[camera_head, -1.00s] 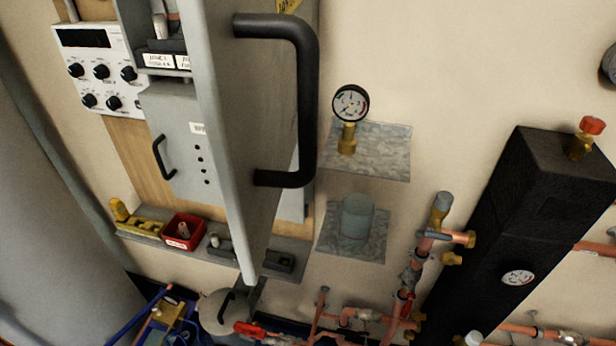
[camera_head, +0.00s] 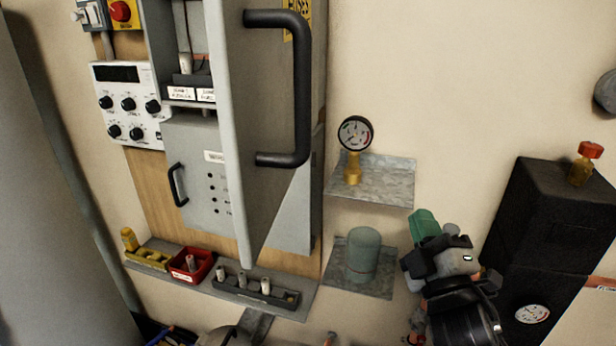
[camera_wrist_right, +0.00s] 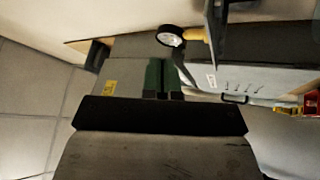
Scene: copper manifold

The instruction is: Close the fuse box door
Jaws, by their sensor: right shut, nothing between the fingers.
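The fuse box door (camera_head: 262,120) is a grey panel standing open, swung out towards me in the head view, with a large black bar handle (camera_head: 304,90) on its face. The fuse box (camera_head: 160,40) is partly visible left of the door edge, with labelled fuse holders inside; the door hides the rest. My right gripper (camera_head: 424,222) is right of the door and below the handle, apart from both. Its green fingers are shut and empty; they also show in the right wrist view (camera_wrist_right: 163,78). My left gripper is not in view.
A pressure gauge (camera_head: 355,133) stands on an upper metal shelf (camera_head: 385,187), with a translucent cylinder (camera_head: 364,254) on the shelf below, left of my right gripper. A black unit (camera_head: 540,230) stands at right. A lower ledge holds a red bin (camera_head: 191,264).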

